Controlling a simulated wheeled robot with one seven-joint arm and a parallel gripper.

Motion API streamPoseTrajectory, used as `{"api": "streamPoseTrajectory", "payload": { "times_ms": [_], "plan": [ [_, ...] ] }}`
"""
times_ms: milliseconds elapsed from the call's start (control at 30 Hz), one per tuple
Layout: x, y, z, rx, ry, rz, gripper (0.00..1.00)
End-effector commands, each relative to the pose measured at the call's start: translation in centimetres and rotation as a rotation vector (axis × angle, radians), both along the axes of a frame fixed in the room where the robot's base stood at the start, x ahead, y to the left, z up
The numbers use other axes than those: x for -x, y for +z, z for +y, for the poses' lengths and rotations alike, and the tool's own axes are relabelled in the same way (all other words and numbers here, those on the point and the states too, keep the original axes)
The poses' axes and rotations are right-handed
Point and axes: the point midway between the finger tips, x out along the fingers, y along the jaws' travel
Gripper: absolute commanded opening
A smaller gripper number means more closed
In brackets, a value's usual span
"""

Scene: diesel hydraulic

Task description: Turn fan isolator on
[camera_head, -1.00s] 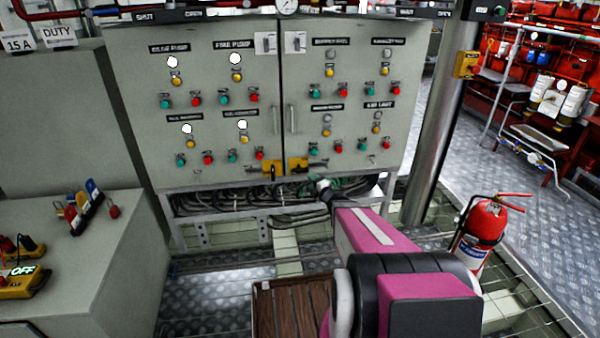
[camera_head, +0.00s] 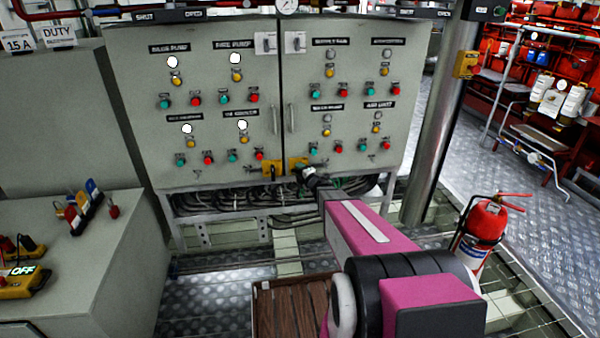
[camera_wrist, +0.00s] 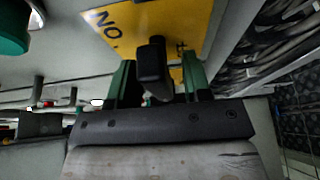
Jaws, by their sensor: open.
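A grey cabinet (camera_head: 215,110) carries two yellow isolator plates at its bottom edge, a left one (camera_head: 270,171) and a right one (camera_head: 297,163). In the wrist view a yellow plate (camera_wrist: 190,20) with partly hidden black lettering lies close ahead. A black handle (camera_wrist: 151,62) sticks out from it toward me. My gripper (camera_wrist: 157,78) is open, with one green finger on each side of the handle. I cannot tell whether either finger touches it. In the head view my gripper (camera_head: 308,174) is small and dark at the right yellow plate. No fan label is readable.
Black cables (camera_head: 250,200) run under the cabinet. A steel column (camera_head: 440,120) stands at its right, with a red fire extinguisher (camera_head: 482,225) on the floor beyond. A grey console (camera_head: 100,250) with a yellow "OFF" device (camera_head: 22,282) is at left. Buttons and lamps cover the cabinet front.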

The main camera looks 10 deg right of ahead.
Motion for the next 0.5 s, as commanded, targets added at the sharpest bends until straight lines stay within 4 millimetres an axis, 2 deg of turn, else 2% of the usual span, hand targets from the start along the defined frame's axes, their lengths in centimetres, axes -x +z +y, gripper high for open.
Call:
{"api": "streamPoseTrajectory", "payload": {
  "times_ms": [133, 267, 300, 500],
  "plan": [
    [0.05, 0.0, 0.0, 0.0, 0.0, 0.0, 0.45],
    [0.06, 0.0, 0.0, 0.0, 0.0, 0.0, 0.02],
    [0.06, -0.01, 0.0, 0.0, 0.0, 0.0, 0.0],
    [0.06, -0.02, -0.01, -0.005, 0.0, 0.0, 0.0]
  ]
}}
